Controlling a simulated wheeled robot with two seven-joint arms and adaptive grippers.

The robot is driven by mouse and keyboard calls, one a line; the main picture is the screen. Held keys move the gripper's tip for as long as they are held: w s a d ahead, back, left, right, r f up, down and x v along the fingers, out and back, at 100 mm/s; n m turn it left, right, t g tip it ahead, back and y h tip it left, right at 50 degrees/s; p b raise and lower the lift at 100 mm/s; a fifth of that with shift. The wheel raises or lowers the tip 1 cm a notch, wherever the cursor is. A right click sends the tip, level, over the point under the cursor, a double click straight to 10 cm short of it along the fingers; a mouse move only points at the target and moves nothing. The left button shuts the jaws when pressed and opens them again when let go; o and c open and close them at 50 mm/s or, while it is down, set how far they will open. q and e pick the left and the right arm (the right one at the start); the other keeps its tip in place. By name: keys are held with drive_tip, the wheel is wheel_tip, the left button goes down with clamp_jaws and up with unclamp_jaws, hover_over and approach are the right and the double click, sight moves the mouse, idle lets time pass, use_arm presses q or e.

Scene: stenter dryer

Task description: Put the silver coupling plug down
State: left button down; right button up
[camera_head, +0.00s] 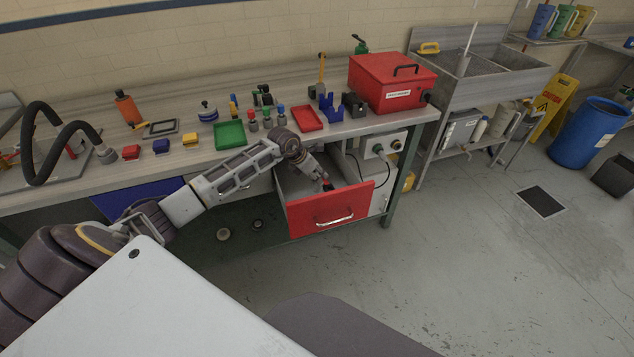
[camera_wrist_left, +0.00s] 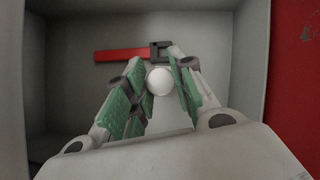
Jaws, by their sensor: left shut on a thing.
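My left gripper (camera_head: 321,175) reaches down into the open drawer (camera_head: 333,208), which has a red front, under the workbench. In the left wrist view, the left gripper (camera_wrist_left: 157,68) is shut on the silver coupling plug (camera_wrist_left: 159,82), which shows as a pale round end between the green-padded fingers. The grey drawer floor lies below it. I cannot tell whether the plug touches the floor. In the head view the plug is not clearly visible. My right gripper is not in view.
A tool with a red handle (camera_wrist_left: 121,54) and dark head lies in the drawer, just beyond the fingertips. The workbench top above holds a red toolbox (camera_head: 391,82), a green tray (camera_head: 230,135), a red tray (camera_head: 307,118) and several small parts. Drawer walls surround the gripper.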

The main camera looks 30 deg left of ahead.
use_arm(q)
drive_tip(key=shift+f, duration=0.1)
drive_tip(key=shift+f, duration=1.75)
drive_tip(key=shift+f, duration=0.1)
drive_tip(key=c, duration=1.2)
unclamp_jaws()
drive_tip(key=v, duration=1.2)
